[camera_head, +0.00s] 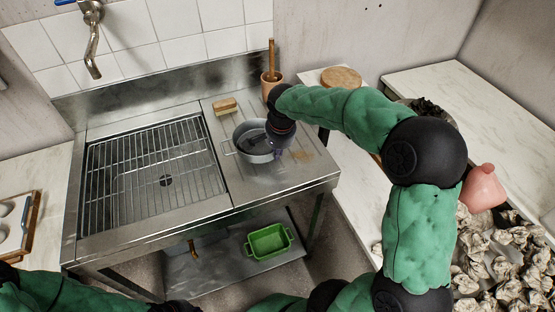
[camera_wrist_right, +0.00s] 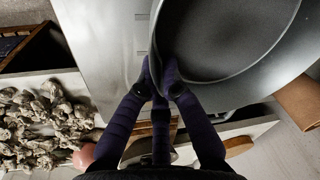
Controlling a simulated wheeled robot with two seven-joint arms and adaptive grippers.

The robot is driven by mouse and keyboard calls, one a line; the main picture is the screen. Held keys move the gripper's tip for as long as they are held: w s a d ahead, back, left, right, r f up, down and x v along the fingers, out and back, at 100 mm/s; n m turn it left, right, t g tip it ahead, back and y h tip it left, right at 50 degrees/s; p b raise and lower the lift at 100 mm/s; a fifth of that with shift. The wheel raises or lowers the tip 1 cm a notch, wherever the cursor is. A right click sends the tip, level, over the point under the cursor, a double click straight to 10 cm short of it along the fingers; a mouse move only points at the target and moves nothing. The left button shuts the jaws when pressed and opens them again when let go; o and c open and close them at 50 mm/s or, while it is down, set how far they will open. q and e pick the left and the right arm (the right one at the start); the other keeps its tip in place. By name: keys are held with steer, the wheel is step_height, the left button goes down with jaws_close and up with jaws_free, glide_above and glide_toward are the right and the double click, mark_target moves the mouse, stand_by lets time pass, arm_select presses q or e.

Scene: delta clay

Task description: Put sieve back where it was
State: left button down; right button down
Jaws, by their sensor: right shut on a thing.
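A round grey metal vessel (camera_head: 247,137), which I take to be the sieve, is over the ribbed steel drainboard (camera_head: 225,108), right of the sink grid. I cannot tell whether it rests on the steel or hangs just above it. My right gripper (camera_head: 277,152) is shut on its near right rim. In the right wrist view, the vessel's dark, smooth inside (camera_wrist_right: 225,40) fills the top right, and the purple fingers of my right gripper (camera_wrist_right: 158,72) pinch the rim. Mesh cannot be made out. My left arm shows only at the bottom left; its fingers are not visible.
A wooden brush block (camera_head: 225,105) and a terracotta pot (camera_head: 271,87) with a wooden handle stand behind the vessel. A wire grid (camera_head: 150,170) covers the sink at left. A green tub (camera_head: 268,241) sits on the lower shelf. Crumpled lumps (camera_head: 500,250) lie at right.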

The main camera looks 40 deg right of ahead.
mark_target(277, 164)
steer(key=shift+w+d+f+b, duration=0.1)
steer(key=shift+f+b, duration=0.2)
steer(key=shift+f, duration=0.6)
steer(key=shift+w+d+f+b, duration=0.1)
steer(key=shift+f+b, duration=0.2)
steer(key=shift+f, duration=0.6)
steer(key=shift+f, duration=0.2)
steer(key=c, duration=1.4)
jaws_free()
steer(key=shift+a, duration=0.1)
step_height(277, 164, up, 12)
steer(key=s+p, duration=0.2)
steer(key=p, duration=0.2)
steer(key=shift+a, duration=0.25)
steer(key=shift+s, duration=0.1)
